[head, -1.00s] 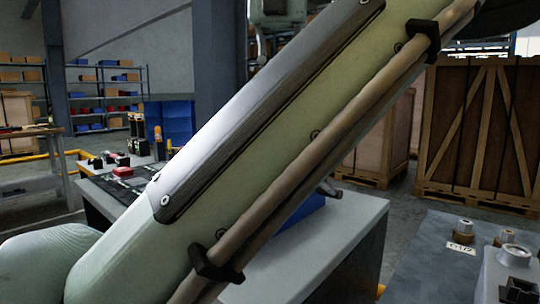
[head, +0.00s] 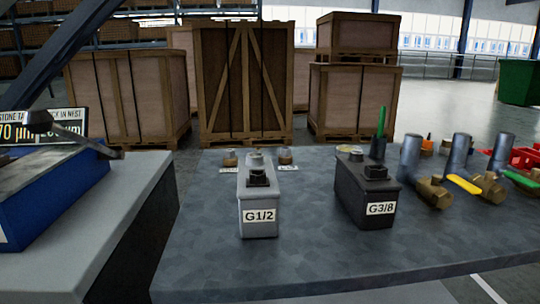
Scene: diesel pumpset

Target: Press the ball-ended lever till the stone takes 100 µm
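A blue bench device (head: 55,190) stands on the grey bench at the left edge, cut off by the frame. Behind it a display panel (head: 50,127) shows "STONE TA… IN NEST" and "70 µm", with the rest covered. The stone is not discernible.
A grey block marked G1/2 (head: 259,212) and a dark block marked G3/8 (head: 370,200) stand on the dark table (head: 310,255). Brass valves (head: 440,190) stand at its right. A gap separates the bench (head: 130,195) from the table. Wooden crates (head: 245,85) stand behind.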

